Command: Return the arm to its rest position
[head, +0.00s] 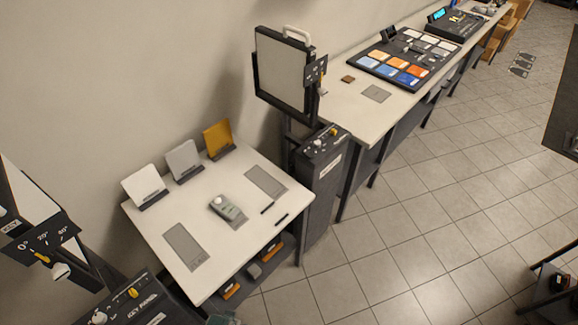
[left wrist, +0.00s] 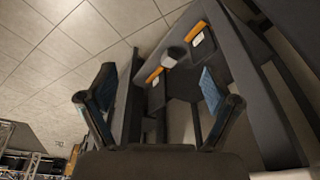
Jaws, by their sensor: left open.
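My left gripper (left wrist: 157,92) shows in the left wrist view with its two dark fingers spread apart and blue pads on their inner sides. Nothing is between the fingers. Beyond them is a dark shelf unit (left wrist: 240,75), with orange-edged items (left wrist: 154,75) and a grey object (left wrist: 174,55) on it. I cannot make out either gripper for sure in the head view. My right gripper is in neither view.
A white-topped table (head: 210,270) holds a grey handheld device (head: 228,208) and three upright cards, one yellow (head: 217,137). A framed panel (head: 281,70) stands behind a dark pedestal (head: 322,185). A long bench (head: 345,102) runs back. Tiled floor (head: 420,240) at right is mostly clear.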

